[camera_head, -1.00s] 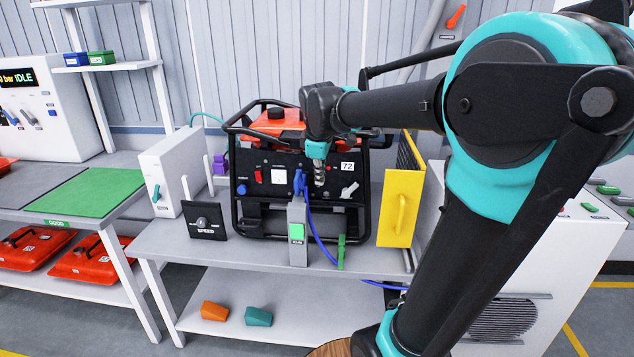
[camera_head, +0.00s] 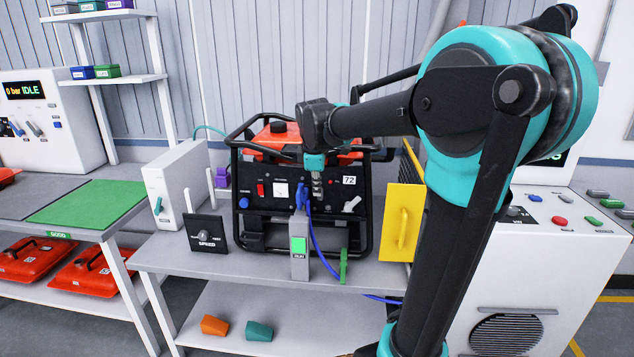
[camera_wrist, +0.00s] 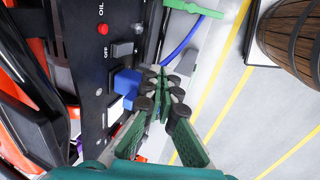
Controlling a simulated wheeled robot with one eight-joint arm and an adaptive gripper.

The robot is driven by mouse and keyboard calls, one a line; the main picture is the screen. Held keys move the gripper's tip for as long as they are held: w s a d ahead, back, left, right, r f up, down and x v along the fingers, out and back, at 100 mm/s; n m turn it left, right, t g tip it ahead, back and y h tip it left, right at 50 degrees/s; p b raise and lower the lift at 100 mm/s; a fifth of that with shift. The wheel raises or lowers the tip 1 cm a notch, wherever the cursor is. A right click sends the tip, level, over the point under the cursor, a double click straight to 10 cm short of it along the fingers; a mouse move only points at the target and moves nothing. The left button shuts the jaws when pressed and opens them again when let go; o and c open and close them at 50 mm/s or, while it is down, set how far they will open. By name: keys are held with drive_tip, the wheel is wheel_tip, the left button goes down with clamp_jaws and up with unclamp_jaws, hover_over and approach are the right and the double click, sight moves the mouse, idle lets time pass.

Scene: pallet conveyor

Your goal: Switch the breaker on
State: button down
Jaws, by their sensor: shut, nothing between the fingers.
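The generator (camera_head: 262,215) has an orange top and a black front panel, and stands on the bench. A light grey lever (camera_head: 351,204) sits at the panel's lower right. In the wrist view a grey lever (camera_wrist: 123,50) has the label OFF beside it. A blue plug (camera_wrist: 125,82) with a blue cable is beside this lever; it also shows in the head view (camera_head: 301,197). My gripper (camera_head: 317,192) is shut and empty in front of the panel, between plug and lever. In the wrist view its green fingertips (camera_wrist: 163,78) meet just off the plug; contact cannot be told.
A grey post with a green RUN display (camera_head: 299,246) stands before the generator. A yellow panel with a handle (camera_head: 403,222) is at its right. A SPEED dial (camera_head: 206,233) and a white box (camera_head: 176,185) are at the left. A barrel (camera_wrist: 295,40) shows in the wrist view.

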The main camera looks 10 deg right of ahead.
sight(320, 198)
drive_tip(key=w+d+f, duration=0.1)
drive_tip(key=w+f, duration=0.4)
drive_tip(key=shift+w+d+f, duration=0.25)
drive_tip(key=shift+w, duration=0.1)
drive_tip(key=shift+w+f, duration=0.15)
drive_tip(key=shift+w, duration=0.05)
idle(0.4)
drive_tip(key=shift+r, duration=0.85)
